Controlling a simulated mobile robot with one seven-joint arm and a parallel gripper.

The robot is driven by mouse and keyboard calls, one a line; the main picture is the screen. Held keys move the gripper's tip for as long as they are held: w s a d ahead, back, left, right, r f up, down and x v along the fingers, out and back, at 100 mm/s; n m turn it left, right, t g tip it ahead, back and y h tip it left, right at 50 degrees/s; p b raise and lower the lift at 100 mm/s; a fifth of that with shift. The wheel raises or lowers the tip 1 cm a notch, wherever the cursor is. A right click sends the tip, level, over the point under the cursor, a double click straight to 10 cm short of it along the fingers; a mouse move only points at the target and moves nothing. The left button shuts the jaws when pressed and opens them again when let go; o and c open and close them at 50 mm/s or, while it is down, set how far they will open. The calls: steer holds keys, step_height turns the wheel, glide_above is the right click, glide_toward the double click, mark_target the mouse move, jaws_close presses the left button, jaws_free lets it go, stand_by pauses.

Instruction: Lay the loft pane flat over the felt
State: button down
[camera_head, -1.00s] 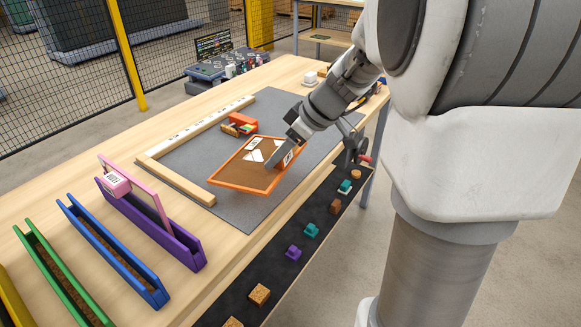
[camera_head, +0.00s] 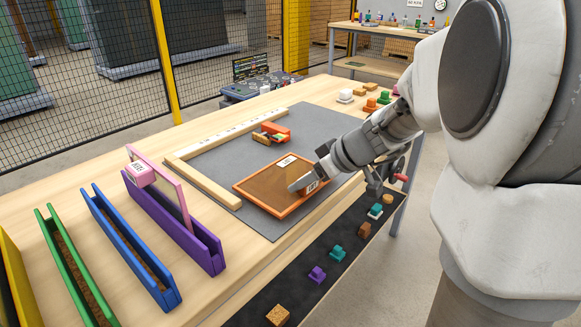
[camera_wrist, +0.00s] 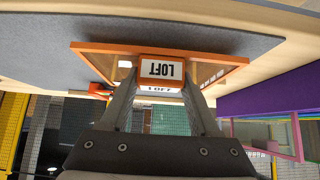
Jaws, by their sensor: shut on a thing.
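The loft pane (camera_head: 262,186) is a brown sheet in an orange frame, with a LOFT-labelled grip block (camera_wrist: 162,70). It lies about level over the grey felt (camera_head: 222,158), in the felt's front part. I cannot tell whether its whole underside touches the felt. My gripper (camera_head: 303,184) is shut on the grip block at the pane's right side. In the wrist view both fingers (camera_wrist: 160,98) close on the block, and the frame's edge shows beyond it against the felt.
A wooden rail (camera_head: 205,185) borders the felt on the left. An orange tool with small blocks (camera_head: 272,133) lies behind the pane. Purple (camera_head: 175,236), blue (camera_head: 130,250) and green (camera_head: 75,265) racks stand at left; a pink-framed pane (camera_head: 160,180) stands in the purple one. A dark strip (camera_head: 300,290) with small blocks runs along the front.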

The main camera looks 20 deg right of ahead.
mark_target(265, 168)
steer(key=shift+f+b, duration=0.1)
steer(key=shift+b, duration=0.5)
steer(key=w+a, duration=0.2)
steer(key=w, duration=0.1)
steer(key=shift+w+a, duration=0.15)
steer(key=shift+w, duration=0.05)
steer(key=shift+w+a+b, duration=0.1)
steer(key=shift+w+a, duration=0.6)
steer(key=shift+w, duration=0.4)
steer(key=shift+w+a+b, duration=0.1)
steer(key=shift+w+a, duration=0.65)
steer(key=shift+w, duration=0.35)
steer(key=shift+w+a+b, duration=0.1)
steer(key=shift+w+a, duration=0.6)
steer(key=shift+w, duration=0.4)
steer(key=shift+f, duration=0.8)
steer(key=shift+c, duration=0.2)
jaws_free()
